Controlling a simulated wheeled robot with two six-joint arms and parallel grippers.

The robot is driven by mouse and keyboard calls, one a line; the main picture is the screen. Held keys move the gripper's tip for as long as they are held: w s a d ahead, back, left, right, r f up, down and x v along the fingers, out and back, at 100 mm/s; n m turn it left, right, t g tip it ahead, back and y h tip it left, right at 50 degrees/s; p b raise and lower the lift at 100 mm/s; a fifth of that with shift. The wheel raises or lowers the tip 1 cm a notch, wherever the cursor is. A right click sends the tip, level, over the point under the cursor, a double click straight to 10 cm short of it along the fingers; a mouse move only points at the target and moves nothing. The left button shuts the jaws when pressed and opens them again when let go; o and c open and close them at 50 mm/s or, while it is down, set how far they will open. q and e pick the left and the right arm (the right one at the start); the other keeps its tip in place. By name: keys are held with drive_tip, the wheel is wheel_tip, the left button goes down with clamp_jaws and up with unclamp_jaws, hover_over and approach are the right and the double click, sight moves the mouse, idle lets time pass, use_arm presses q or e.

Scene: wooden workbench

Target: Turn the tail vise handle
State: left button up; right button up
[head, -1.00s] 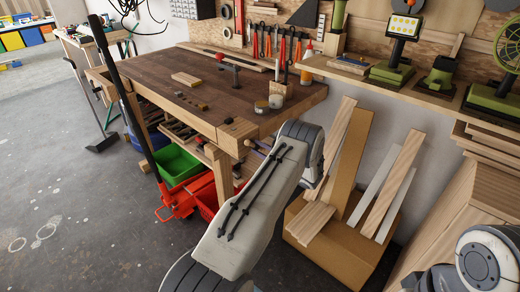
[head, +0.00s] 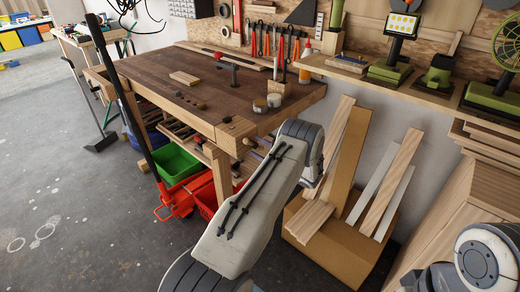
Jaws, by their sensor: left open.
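The wooden workbench (head: 225,83) has its tail vise (head: 236,131), a pale wooden block, at its near right corner. The vise handle (head: 248,142) is small and partly hidden below and beside that block, so its angle is unclear. My left arm (head: 258,205) reaches up from the bottom middle toward this corner. My left gripper (head: 260,154) is open beside the vise handle, mostly hidden behind my own forearm; I cannot tell whether it touches the handle. Part of my right arm shows at the bottom right, but its gripper is out of view.
A cardboard box (head: 333,243) with upright boards stands right of my left arm. Small jars (head: 267,103) and a wood piece (head: 184,78) lie on top. Floor at the left is open.

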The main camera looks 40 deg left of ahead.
use_arm(q)
drive_tip(key=d+b, duration=0.1)
drive_tip(key=d, duration=0.9)
drive_tip(key=shift+s+d, duration=0.15)
drive_tip(key=shift+s, duration=0.3)
drive_tip(key=s+d+r+n+g+h+p, duration=0.2)
drive_tip(key=s+d+r+n+h+p, duration=0.2)
drive_tip(key=s+d+r+n+h, duration=0.8)
drive_tip(key=s+d+r+n+h+p, duration=0.2)
drive_tip(key=s+d+r+n+h, duration=0.1)
drive_tip(key=s+d+n, duration=0.7)
drive_tip(key=s+d+r+n+h+p, duration=0.2)
drive_tip(key=s+d+r+n+h, duration=0.2)
drive_tip(key=s+d+n, duration=0.7)
wheel_tip(320, 180, up, 2)
drive_tip(key=s+n, duration=0.2)
drive_tip(key=shift+n+t, duration=0.4)
